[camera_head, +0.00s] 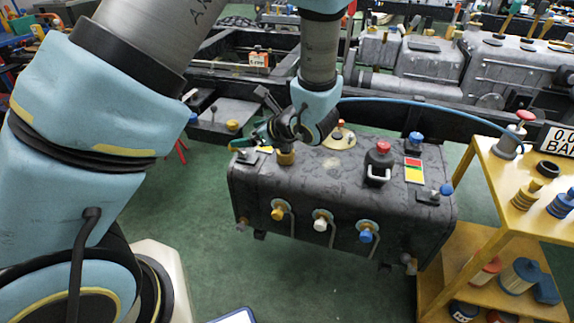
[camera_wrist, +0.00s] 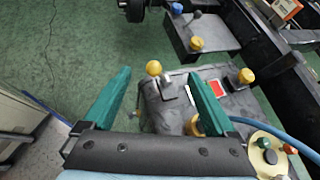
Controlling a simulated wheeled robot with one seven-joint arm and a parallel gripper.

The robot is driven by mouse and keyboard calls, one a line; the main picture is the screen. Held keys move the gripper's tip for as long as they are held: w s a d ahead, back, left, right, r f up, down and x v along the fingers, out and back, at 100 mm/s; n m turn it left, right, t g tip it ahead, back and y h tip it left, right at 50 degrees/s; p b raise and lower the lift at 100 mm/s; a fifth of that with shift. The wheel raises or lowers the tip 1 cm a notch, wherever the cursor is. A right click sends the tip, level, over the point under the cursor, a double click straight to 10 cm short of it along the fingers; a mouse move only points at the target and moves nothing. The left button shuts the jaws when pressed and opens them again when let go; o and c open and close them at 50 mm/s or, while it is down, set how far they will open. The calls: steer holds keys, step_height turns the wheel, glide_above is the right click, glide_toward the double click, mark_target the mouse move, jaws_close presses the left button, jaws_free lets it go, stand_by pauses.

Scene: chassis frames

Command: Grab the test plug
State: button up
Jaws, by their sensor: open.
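No part is marked as the test plug, so I cannot tell which one it is. A dark grey tank (camera_head: 330,185) carries several coloured fittings. A yellow plug (camera_head: 278,213), a white plug (camera_head: 320,224) and a blue plug (camera_head: 366,236) sit on its front face. A red-capped fitting (camera_head: 379,160) and a blue-capped fitting (camera_head: 415,141) stand on its top. My gripper (camera_head: 242,143) is above the tank's left end. In the wrist view its teal fingers (camera_wrist: 160,76) are spread apart, with a yellow ball knob (camera_wrist: 153,68) showing between them; contact is not visible.
A yellow wooden stand (camera_head: 488,158) with several coloured plugs is at the right. A blue hose (camera_head: 430,106) runs behind the tank towards it. Black chassis rails and grey machinery (camera_head: 430,62) fill the back. Green floor (camera_head: 310,283) is clear in front of the tank.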

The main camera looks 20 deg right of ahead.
mark_target(286, 148)
steer(key=s+d+f+m+t+h+b, duration=0.25)
steer(key=d+f+m+h, duration=0.3)
steer(key=d, duration=0.55)
steer(key=w, duration=0.1)
steer(key=w+f+m+y, duration=0.1)
steer(key=w, duration=0.1)
steer(key=shift+w+p, duration=0.3)
steer(key=shift+p, duration=0.1)
steer(key=shift+p+x, duration=0.45)
steer(key=shift+x, duration=2.5)
steer(key=shift+d, duration=0.2)
jaws_close()
